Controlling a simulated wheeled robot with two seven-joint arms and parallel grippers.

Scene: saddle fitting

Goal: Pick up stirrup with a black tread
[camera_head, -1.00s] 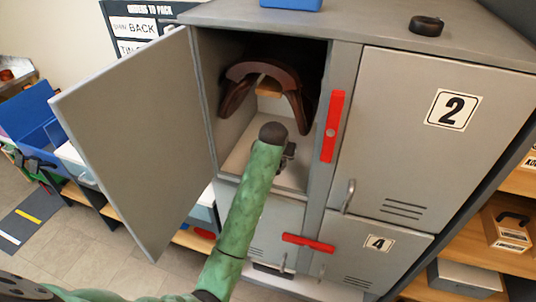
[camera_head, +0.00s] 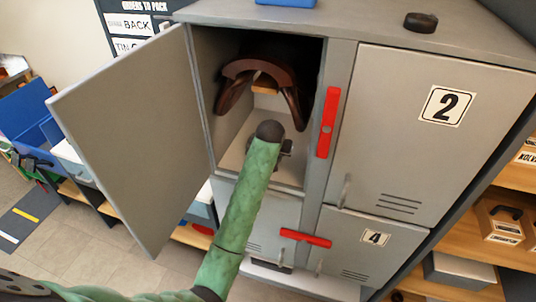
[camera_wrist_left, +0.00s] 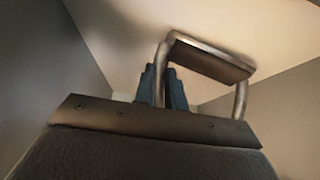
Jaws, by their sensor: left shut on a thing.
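A metal stirrup (camera_wrist_left: 208,60) with a dark tread shows in the left wrist view, against the pale locker interior. My left gripper (camera_wrist_left: 163,88) has its dark fingers on either side of one side bar of the stirrup and is shut on it. In the head view my green-sleeved left arm reaches into the open upper-left locker, and only part of the left gripper (camera_head: 285,147) shows past the arm's end. The stirrup cannot be made out there. My right gripper is not in view.
A brown saddle (camera_head: 262,75) sits inside the open locker, above and behind my gripper. The open door (camera_head: 130,140) stands to the left of my arm. A red bar (camera_head: 328,122) lines the locker's right frame, and another red bar (camera_head: 305,239) lies below the opening.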

